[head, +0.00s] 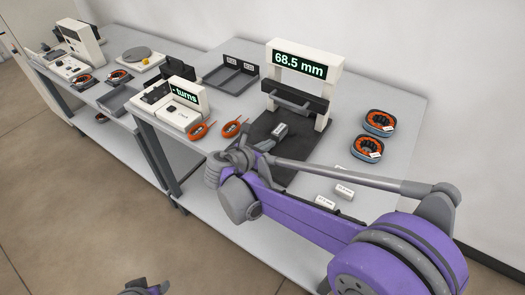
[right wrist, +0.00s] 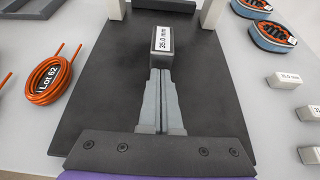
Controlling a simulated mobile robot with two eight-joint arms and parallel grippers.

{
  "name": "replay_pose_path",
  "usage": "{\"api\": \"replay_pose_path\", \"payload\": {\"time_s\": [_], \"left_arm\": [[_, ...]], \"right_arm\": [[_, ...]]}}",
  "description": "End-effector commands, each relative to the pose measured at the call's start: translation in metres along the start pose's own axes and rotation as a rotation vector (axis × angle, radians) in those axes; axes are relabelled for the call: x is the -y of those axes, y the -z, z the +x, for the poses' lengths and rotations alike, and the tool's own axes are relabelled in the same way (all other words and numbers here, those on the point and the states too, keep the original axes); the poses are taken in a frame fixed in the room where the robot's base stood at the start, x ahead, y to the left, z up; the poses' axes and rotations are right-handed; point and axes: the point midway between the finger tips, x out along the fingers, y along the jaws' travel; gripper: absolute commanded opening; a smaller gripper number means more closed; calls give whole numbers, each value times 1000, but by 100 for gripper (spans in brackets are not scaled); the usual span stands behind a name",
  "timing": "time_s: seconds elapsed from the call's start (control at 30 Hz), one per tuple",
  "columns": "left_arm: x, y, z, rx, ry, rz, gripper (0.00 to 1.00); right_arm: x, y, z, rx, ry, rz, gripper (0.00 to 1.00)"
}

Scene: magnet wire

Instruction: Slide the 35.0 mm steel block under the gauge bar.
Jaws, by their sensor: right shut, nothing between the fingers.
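The 35.0 mm steel block (right wrist: 162,39) lies on the dark plate (right wrist: 95,75), label up, just past my right fingertips (right wrist: 160,74) in the right wrist view. My right gripper is shut and empty behind the block; I cannot tell whether it touches it. In the head view the block (head: 279,131) is on the plate (head: 262,128) in front of the gauge. The gauge bar (head: 291,99) hangs across the white gauge frame (head: 325,92), whose display (head: 299,65) reads 68.5 mm. A bit of my left arm's end (head: 145,288) shows at the bottom edge; its jaws are unclear.
Other small steel blocks (right wrist: 285,80) lie right of the plate. Two orange-and-blue coil rings (head: 379,122) stand on the table's right. Orange wire coils (head: 202,130) lie left of the plate. A turns counter (head: 180,112) stands further left. The plate between block and gauge looks clear.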

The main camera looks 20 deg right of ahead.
Motion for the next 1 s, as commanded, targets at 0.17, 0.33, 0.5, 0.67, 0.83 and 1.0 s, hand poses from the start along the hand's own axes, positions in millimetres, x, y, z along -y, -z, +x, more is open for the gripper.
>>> {"api": "replay_pose_path", "payload": {"time_s": [0.17,0.33,0.5,0.67,0.83,1.0], "left_arm": [[0,0,0,0,0,0,50],[0,0,0,0,0,0,50],[0,0,1,0,0,0,50],[0,0,1,0,0,0,50],[0,-1,1,0,0,0,50],[0,-1,1,0,0,0,50]], "right_arm": [[0,-2,3,0,1,0,0],[0,-5,11,0,1,0,0],[0,-9,18,0,1,0,0],[0,-12,26,1,1,0,0],[0,-16,32,0,1,0,0],[0,-16,33,0,0,0,0]]}}
